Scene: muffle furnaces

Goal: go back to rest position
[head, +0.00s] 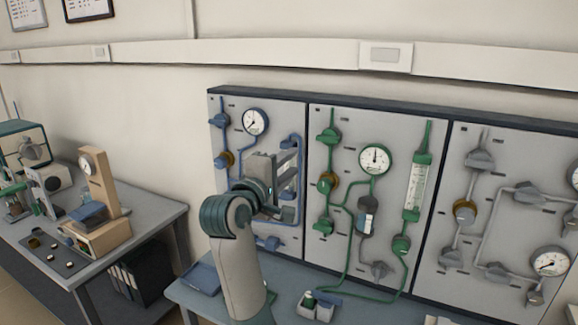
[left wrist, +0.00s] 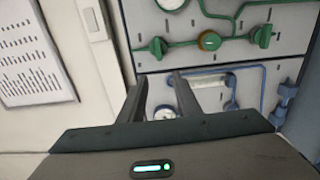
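My left gripper (head: 291,165) is raised in front of the left gas panel (head: 285,235), which carries blue valves and tubing. In the left wrist view my left gripper (left wrist: 160,92) has its two dark fingers spread apart with nothing between them. The blue line's gauge (head: 255,122) is to the upper left of the gripper in the head view. The arm and gripper hide part of the blue tubing. I cannot tell whether a finger touches the tubing. My right gripper is in neither view.
The middle panel (head: 340,130) has green valves, a gauge and a flow tube. The right panel (head: 500,140) has grey fittings. A side table (head: 150,215) with instruments stands left.

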